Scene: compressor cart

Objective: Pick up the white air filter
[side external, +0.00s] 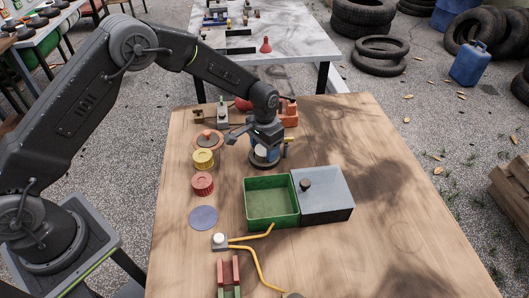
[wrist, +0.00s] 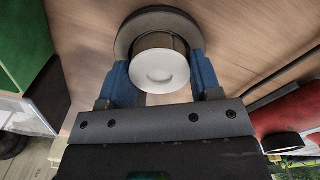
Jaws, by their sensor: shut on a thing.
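The white air filter (wrist: 161,72) shows in the wrist view as a round white cap on a short cylinder, between the two blue fingers of my gripper (wrist: 158,82). Behind it is a dark round base (wrist: 126,33). In the side view my gripper (side external: 264,154) points down and is shut on the filter (side external: 260,152), which is partly hidden by the fingers. The dark round base (side external: 264,163) shows below it, at the table. I cannot tell whether the filter is clear of the base.
A green open bin (side external: 271,224) and a grey lidded box (side external: 338,205) stand in front of my gripper. Yellow (side external: 203,160) and red (side external: 202,184) ribbed caps lie to the left. Orange and red parts (side external: 289,113) stand behind. The table's right side (side external: 400,240) is clear.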

